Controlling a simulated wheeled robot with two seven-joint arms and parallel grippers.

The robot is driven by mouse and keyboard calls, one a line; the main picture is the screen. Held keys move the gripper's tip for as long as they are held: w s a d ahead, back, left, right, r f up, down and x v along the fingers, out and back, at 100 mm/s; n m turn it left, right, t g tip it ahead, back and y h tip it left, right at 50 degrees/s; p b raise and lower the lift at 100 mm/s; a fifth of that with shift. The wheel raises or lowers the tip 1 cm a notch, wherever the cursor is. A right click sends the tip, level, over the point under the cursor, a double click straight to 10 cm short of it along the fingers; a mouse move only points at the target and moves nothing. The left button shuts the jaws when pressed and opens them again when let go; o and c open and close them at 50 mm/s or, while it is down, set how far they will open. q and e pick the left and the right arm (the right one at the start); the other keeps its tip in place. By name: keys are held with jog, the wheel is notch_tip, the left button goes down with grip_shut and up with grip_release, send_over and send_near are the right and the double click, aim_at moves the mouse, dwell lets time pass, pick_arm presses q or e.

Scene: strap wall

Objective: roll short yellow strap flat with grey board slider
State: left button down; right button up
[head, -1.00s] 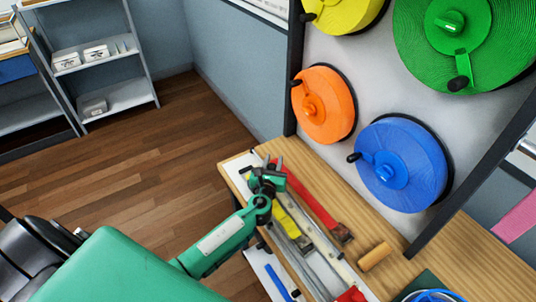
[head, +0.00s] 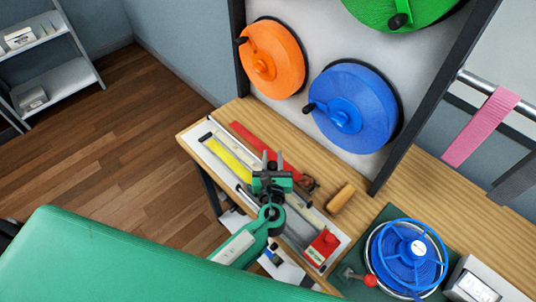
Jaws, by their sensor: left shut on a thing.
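The short yellow strap (head: 228,159) lies along the long pale board (head: 203,137), to the left of my left gripper; its right part runs out of sight by the gripper. My left gripper (head: 272,166) is over the middle of the board, jaws shut on what seems to be the grey slider, which the jaws mostly hide. A red block (head: 322,246) sits at the board's near right end. My right gripper is not in view.
A red strap (head: 262,147) lies just behind the board. A wooden roller (head: 341,198) lies to the right. A blue reel (head: 409,254) stands on a green mat at lower right, beside a display box (head: 474,285). Coloured spools hang on the wall panel behind.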

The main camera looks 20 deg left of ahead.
pick_arm(q)
jog(key=c, duration=1.2)
grip_release()
jog(key=shift+c, duration=0.2)
jog(key=shift+o, duration=0.7)
jog(key=b+v, duration=0.3)
jog(key=v, duration=0.9)
jog(key=shift+s+f+b, duration=0.15)
jog(key=shift+s+b, duration=0.15)
jog(key=shift+b, duration=0.05)
jog(key=shift+s+d, duration=0.2)
jog(key=shift+s, duration=0.4)
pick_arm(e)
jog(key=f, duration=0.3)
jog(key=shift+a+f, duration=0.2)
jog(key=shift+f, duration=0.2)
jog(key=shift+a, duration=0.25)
